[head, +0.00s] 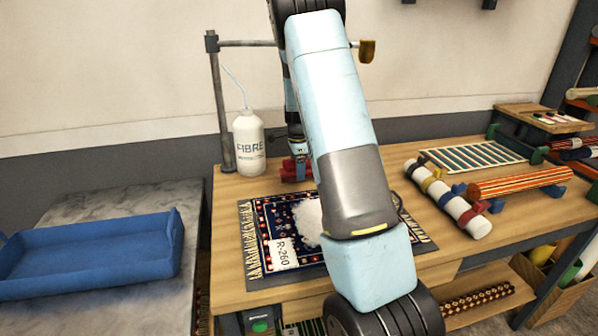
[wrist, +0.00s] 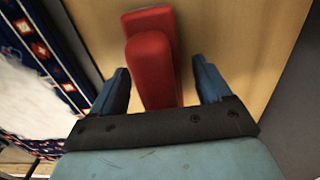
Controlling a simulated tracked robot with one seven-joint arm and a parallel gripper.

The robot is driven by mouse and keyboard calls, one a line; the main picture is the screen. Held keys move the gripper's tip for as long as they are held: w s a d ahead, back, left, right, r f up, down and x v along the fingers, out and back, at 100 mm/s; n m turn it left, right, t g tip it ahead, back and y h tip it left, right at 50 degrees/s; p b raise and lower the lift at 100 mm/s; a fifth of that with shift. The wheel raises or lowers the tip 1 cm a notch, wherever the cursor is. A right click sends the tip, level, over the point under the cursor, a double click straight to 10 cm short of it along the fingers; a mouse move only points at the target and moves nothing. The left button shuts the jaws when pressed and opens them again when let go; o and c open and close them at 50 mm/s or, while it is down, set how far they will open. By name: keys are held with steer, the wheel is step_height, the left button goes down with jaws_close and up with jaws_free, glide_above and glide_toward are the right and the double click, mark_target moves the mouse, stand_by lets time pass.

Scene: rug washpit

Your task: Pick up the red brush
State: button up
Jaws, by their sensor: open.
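The red brush (wrist: 150,62) lies on the wooden table in the wrist view. My gripper (wrist: 163,85) is open, with one blue finger on each side of the brush's near end. I cannot tell whether a finger touches it. In the head view the red brush (head: 289,172) shows partly at the back of the table, beside the patterned rug, and my arm hides the rest. My gripper (head: 297,152) is over it there, its fingers hard to make out.
A white FIBRE bottle (head: 249,145) stands left of the brush, by a dark metal stand (head: 219,110). The patterned rug (head: 262,240) with white fluff and an R-260 label lies in front. Rolled rugs (head: 519,183) lie at right. A blue tray (head: 90,262) is at left.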

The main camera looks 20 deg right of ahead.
steer(key=shift+f, duration=0.2)
steer(key=c, duration=1.2)
steer(key=shift+c, duration=0.2)
steer(key=shift+r, duration=0.55)
step_height(320, 180, up, 3)
steer(key=shift+s+f, duration=0.15)
steer(key=s+a+r, duration=0.2)
steer(key=s+r, duration=0.2)
steer(key=s, duration=0.2)
steer(key=s+a+r, duration=0.3)
steer(key=s+r, duration=0.2)
steer(key=s, duration=0.1)
steer(key=shift+s+a, duration=0.25)
steer(key=shift+s, duration=0.05)
steer(key=shift+r, duration=0.1)
